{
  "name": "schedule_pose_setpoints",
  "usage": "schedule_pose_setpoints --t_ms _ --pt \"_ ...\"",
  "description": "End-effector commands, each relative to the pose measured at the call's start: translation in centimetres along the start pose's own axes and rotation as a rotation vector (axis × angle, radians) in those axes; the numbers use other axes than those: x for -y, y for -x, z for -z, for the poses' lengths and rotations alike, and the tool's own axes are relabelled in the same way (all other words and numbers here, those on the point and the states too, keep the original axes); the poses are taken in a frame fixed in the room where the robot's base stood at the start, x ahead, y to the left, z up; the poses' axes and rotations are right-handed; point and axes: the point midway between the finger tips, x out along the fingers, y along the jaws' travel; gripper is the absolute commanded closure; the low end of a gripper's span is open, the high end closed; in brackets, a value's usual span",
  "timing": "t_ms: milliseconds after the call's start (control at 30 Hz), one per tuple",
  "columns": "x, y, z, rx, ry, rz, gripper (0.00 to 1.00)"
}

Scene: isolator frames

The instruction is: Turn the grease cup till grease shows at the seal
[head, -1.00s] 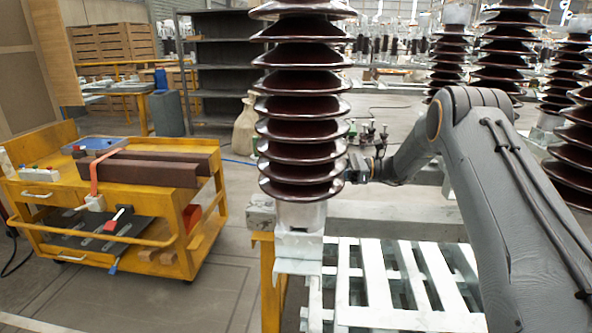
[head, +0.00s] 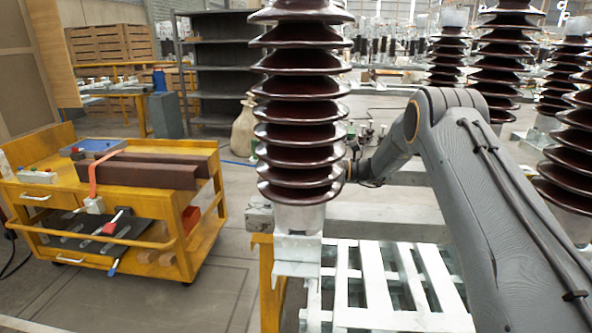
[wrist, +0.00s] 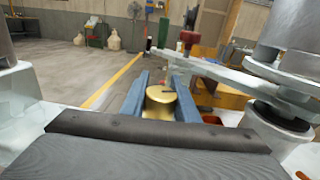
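The brass grease cup (wrist: 161,101) is in the middle of the wrist view, a round gold cap with a dark mark on its face. My gripper (wrist: 160,88) has its two blue fingers on either side of the cup. The cup fills the gap between them, so the fingers look shut on it. In the head view the gripper and cup are hidden behind the tall brown ribbed insulator (head: 300,133). I cannot make out the seal or any grease.
A grey metal link (wrist: 222,72) runs just beyond and right of my gripper, near a metal column. In the head view a white slatted frame (head: 385,290) lies below my arm. A yellow cart (head: 170,259) stands left, with open floor between.

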Motion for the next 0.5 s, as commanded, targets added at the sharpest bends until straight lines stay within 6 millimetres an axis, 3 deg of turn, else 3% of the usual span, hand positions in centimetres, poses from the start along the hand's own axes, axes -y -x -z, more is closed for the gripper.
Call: schedule_pose_setpoints --t_ms 500 --pt "0.35 0.06 -0.29 -0.001 -0.004 0.139 0.95"
